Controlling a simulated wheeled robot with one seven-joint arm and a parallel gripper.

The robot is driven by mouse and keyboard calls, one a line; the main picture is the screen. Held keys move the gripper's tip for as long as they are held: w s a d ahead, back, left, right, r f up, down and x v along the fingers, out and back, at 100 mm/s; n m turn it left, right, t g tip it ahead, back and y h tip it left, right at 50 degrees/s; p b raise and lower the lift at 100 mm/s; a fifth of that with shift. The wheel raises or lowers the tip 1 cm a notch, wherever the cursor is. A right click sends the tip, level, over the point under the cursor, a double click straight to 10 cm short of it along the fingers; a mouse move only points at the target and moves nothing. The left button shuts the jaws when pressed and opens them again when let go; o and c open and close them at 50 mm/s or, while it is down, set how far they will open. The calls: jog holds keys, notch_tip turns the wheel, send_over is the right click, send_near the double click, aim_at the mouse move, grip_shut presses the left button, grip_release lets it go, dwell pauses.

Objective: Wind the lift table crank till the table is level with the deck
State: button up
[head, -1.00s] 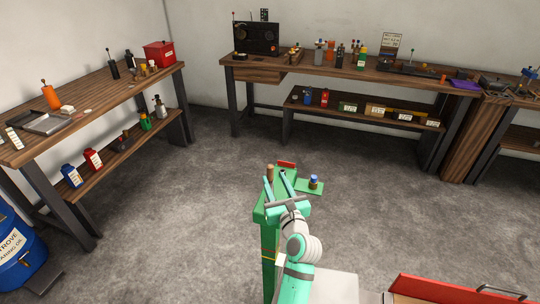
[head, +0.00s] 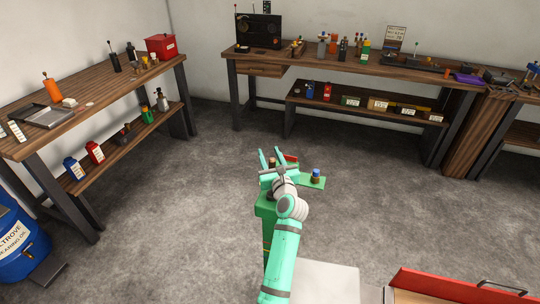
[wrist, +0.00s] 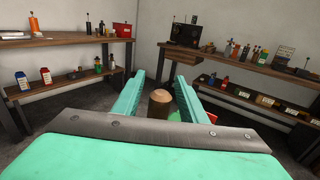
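The green stand of the lift table (head: 265,209) rises from the floor in front of me. A small flat green plate (head: 314,183) at its right side carries a blue-capped jar (head: 316,174). A brown wooden knob, seemingly the crank's handle (wrist: 160,103), stands between my gripper's fingers in the wrist view. My gripper (wrist: 160,78) is open, with a gap on both sides of the knob. In the head view my gripper (head: 271,153) hides most of the stand's top and the crank arm. I cannot tell the table's level against the deck.
A red flat piece (head: 291,158) shows just behind the gripper. A workbench (head: 110,85) stands at the left and another (head: 340,65) along the back wall. A red-topped cabinet (head: 450,287) is at the lower right. The floor between is clear.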

grip_shut()
jog(key=shift+w, duration=0.1)
